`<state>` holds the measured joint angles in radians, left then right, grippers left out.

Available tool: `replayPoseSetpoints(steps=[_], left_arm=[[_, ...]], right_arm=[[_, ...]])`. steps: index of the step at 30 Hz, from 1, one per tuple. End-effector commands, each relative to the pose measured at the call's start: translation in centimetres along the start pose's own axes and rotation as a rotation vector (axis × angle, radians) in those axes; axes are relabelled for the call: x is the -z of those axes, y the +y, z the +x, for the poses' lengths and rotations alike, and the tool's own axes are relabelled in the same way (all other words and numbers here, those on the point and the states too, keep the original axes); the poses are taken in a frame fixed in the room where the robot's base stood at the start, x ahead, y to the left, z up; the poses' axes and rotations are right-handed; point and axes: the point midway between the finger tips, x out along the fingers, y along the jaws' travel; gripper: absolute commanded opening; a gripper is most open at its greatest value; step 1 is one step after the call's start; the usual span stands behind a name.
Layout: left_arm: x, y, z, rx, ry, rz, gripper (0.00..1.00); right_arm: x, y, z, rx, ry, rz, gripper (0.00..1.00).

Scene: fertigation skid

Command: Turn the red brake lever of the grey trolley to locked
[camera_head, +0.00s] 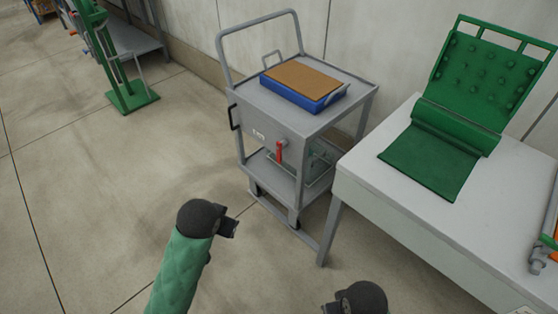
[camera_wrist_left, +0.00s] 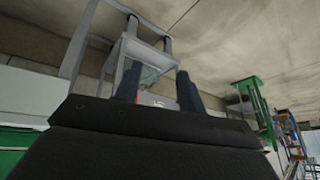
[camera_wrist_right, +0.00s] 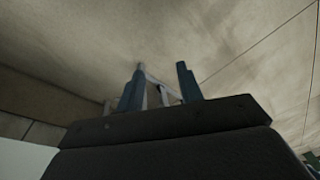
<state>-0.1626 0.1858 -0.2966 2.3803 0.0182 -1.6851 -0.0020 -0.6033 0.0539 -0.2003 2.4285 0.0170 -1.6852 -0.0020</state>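The grey trolley (camera_head: 262,125) stands on the floor near the wall in the head view. Its red brake lever (camera_head: 280,152) is on the front face, right of a small white label, and points roughly downward. My left gripper (camera_head: 230,228) is in front of the trolley, below and left of the lever, and apart from it. In the left wrist view its two fingers (camera_wrist_left: 158,90) stand apart with nothing gripped, and the trolley (camera_wrist_left: 128,48) shows upside down beyond them. My right gripper (camera_head: 330,308) is at the bottom edge; its fingers (camera_wrist_right: 160,85) stand apart and empty in the right wrist view.
A blue tray (camera_head: 310,104) with a brown board (camera_head: 300,78) sits on the trolley top. A white table (camera_head: 400,200) with a green roll (camera_head: 440,150) stands close on the right. A green stand (camera_head: 130,98) is at the far left. The floor left of the trolley is clear.

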Motion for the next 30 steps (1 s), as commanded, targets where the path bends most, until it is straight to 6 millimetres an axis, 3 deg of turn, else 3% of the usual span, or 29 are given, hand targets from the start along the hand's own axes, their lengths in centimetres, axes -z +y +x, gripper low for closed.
replayPoseSetpoints(steps=[14, 22, 27, 30], left_arm=[[12.4, -1.3, 7.3, 0.094, 0.126, 0.261, 0.40], [19.5, -2.3, 15.0, 0.110, 0.286, 0.393, 0.40], [21.4, -2.9, 21.0, 0.062, 0.409, 0.434, 0.40], [21.0, -2.7, 24.3, 0.011, 0.473, 0.432, 0.40]], right_arm=[[-0.3, -1.6, 3.3, 0.032, 0.002, -0.030, 0.36], [0.0, -3.2, 5.4, 0.066, 0.036, -0.050, 0.36], [0.6, -4.3, 6.3, 0.092, 0.074, -0.061, 0.36], [1.0, -4.9, 6.6, 0.105, 0.097, -0.064, 0.36]])
